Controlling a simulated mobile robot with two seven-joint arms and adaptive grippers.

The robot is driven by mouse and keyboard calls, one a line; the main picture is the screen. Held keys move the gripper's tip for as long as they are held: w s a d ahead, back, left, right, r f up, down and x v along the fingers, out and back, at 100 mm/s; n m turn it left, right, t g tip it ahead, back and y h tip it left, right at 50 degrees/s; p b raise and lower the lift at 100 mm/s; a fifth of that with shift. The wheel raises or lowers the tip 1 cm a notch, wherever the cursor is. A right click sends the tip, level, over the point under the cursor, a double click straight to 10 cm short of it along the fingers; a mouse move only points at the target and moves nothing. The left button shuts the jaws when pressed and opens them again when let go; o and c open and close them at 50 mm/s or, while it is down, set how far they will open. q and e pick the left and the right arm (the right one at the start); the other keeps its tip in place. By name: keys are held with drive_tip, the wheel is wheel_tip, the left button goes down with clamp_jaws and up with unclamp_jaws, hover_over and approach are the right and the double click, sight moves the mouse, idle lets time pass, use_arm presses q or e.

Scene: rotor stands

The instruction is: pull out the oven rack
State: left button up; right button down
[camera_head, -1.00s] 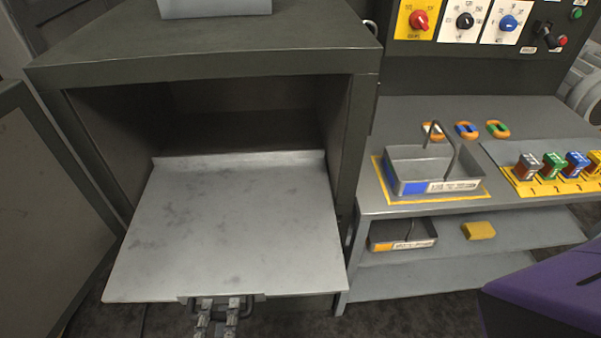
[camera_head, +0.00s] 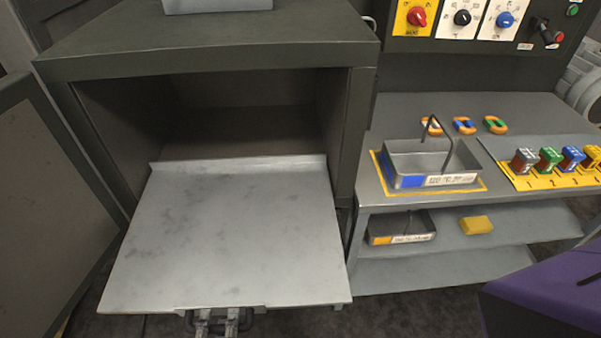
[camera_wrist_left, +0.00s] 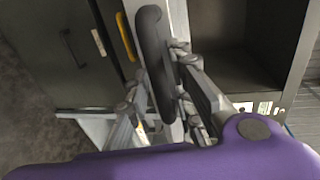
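The oven rack (camera_head: 230,235) is a flat grey metal sheet reaching well out of the open oven (camera_head: 225,62). Its raised back edge shows near the oven mouth. A dark handle (camera_head: 248,320) is on the front edge of the rack, and it also shows in the left wrist view (camera_wrist_left: 155,60). My left gripper (camera_head: 217,316) is at this handle, at the bottom of the head view. In the left wrist view its fingers (camera_wrist_left: 165,88) are on both sides of the dark bar and appear closed on it. My right gripper is not in view.
The oven door (camera_head: 50,190) stands open at the left. At the right is a grey bench (camera_head: 400,108) with a metal tray (camera_head: 415,158), coloured blocks and rings. Its lower shelf holds another tray (camera_head: 385,228) and a yellow block (camera_head: 476,225). A knob panel is above.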

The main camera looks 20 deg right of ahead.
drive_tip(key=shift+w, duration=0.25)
use_arm(q)
drive_tip(key=shift+s, duration=0.1)
drive_tip(key=v, duration=0.7)
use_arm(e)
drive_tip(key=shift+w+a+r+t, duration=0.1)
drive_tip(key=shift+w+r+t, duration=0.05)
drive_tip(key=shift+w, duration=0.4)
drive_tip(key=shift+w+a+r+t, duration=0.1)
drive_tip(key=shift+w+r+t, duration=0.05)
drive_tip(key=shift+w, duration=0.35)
use_arm(q)
drive_tip(key=shift+s+a, duration=0.1)
drive_tip(key=shift+s, duration=0.05)
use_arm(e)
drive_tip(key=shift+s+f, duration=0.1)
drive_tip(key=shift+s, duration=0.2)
